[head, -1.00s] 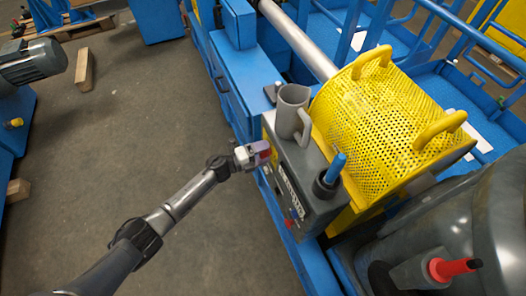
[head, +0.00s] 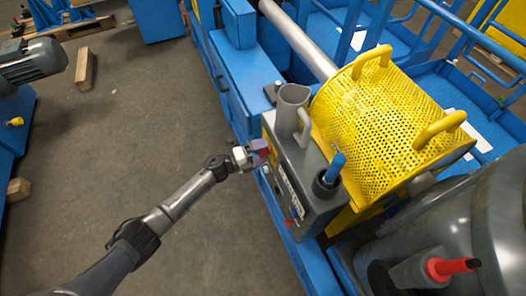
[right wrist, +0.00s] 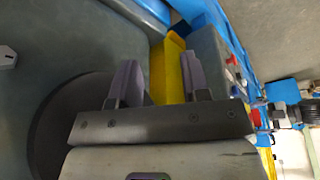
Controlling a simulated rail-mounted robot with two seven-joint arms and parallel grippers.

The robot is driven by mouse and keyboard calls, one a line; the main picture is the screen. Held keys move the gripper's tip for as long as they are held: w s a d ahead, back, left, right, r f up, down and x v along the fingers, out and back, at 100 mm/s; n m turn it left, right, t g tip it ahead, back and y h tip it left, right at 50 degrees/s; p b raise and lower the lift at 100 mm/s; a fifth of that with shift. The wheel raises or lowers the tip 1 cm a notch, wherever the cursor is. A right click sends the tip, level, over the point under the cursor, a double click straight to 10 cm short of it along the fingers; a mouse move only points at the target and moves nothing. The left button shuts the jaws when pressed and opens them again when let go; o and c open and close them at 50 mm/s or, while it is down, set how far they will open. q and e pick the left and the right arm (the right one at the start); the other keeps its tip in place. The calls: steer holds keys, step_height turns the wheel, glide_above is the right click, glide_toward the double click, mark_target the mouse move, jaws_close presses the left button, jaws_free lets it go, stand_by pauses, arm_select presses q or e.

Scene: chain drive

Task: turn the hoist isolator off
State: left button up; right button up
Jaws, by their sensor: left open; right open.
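The grey control box (head: 305,180) stands in front of the yellow perforated guard in the head view. My left gripper (head: 259,153) is at the upper left of the box's front face, open. A red part (head: 264,148) shows at its fingertips; it may be the isolator's handle, but its setting is hidden and contact cannot be told. A small red control (head: 290,222) sits lower on the same face. In the right wrist view, my right gripper (right wrist: 161,82) is open, with a yellow bar (right wrist: 168,70) beyond its fingers.
A grey cup (head: 291,110) and a blue-handled tool in a black holder (head: 328,178) stand on the box. The yellow guard (head: 385,125) is behind it. A red-tipped lever (head: 455,267) juts out at lower right.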

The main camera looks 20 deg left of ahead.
arm_select(q)
steer(key=p+v, duration=0.2)
steer(key=v, duration=1.1)
